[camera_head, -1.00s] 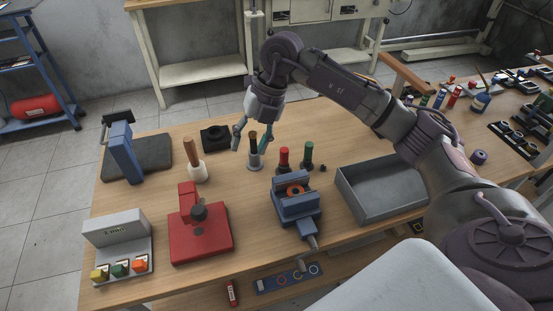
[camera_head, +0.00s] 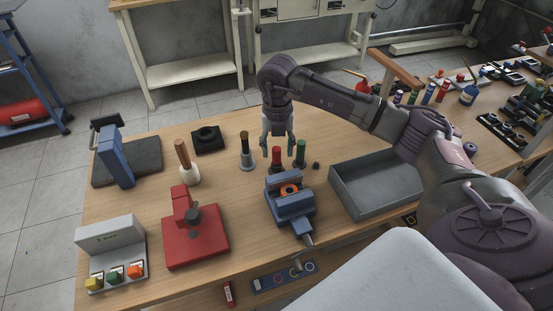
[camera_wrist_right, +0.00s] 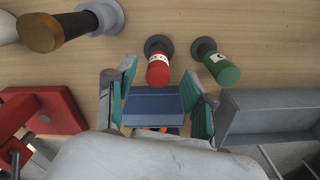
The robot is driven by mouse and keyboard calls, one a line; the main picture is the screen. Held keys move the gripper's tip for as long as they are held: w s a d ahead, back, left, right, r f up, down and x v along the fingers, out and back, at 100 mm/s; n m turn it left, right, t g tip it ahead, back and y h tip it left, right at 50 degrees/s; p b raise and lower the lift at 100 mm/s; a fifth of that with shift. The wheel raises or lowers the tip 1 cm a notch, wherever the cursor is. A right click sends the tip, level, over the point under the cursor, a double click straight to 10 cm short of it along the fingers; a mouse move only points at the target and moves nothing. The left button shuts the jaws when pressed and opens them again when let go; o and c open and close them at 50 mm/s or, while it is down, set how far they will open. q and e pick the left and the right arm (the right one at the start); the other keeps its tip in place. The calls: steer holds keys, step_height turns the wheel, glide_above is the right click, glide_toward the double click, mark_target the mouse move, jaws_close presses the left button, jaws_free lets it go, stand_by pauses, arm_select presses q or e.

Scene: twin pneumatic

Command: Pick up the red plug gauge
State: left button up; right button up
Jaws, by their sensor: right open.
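The red plug gauge (camera_head: 277,156) stands upright on the wooden bench, behind the blue vise. It also shows in the right wrist view (camera_wrist_right: 158,68), where its red top has a white band and its base is dark and round. My right gripper (camera_head: 277,147) is open and empty, pointing down above the red gauge. In the wrist view its two teal fingers (camera_wrist_right: 157,100) are spread apart, with the red gauge beyond them and roughly between them. A green plug gauge (camera_head: 300,152) stands close to the right of the red one. My left gripper is not in view.
A blue vise (camera_head: 290,205) stands in front of the gauges. A grey tray (camera_head: 345,193) is to the right. A brown-handled gauge (camera_head: 245,152) stands to the left, and a red fixture (camera_head: 196,240) is at the front left. The bench behind the gauges is clear.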

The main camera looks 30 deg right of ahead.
mark_target(277, 156)
step_height(277, 156, down, 4)
steer(key=shift+w+r, duration=0.15)
steer(key=shift+r, duration=0.05)
jaws_close()
steer(key=shift+r, duration=0.1)
steer(key=shift+r, duration=0.5)
step_height(277, 156, up, 3)
steer(key=shift+f, duration=0.2)
steer(key=s+d+r+b, duration=0.2)
steer(key=s+r, duration=0.5)
steer(key=s, duration=0.4)
steer(key=shift+s+d+r+b, duration=0.15)
steer(key=shift+d+b, duration=0.15)
steer(key=shift+d, duration=0.15)
